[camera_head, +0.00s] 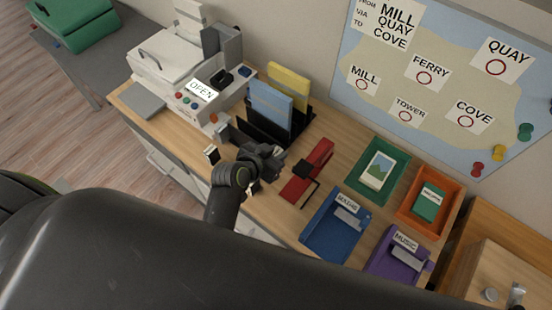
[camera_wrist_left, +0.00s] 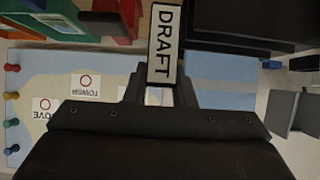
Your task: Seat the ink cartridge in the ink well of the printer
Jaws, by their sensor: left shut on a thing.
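The white printer (camera_head: 165,55) stands at the far left end of the desk, with a sign reading OPEN on its front. A dark block and a small blue piece show at its right side; I cannot tell which part is the ink well. My left gripper (camera_head: 268,158) is over the desk in front of the black file rack. In the left wrist view its fingers (camera_wrist_left: 160,90) are shut on a dark block with a white DRAFT label (camera_wrist_left: 165,45). I cannot make out an ink cartridge for certain. My right gripper is not in view.
The file rack (camera_head: 262,130) holds blue and yellow folders. A red stapler-like thing (camera_head: 308,170) lies right of my gripper. Green (camera_head: 403,160), orange (camera_head: 457,200), blue (camera_head: 325,240) and purple (camera_head: 385,262) trays fill the desk's right part. A map board (camera_head: 440,60) hangs behind.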

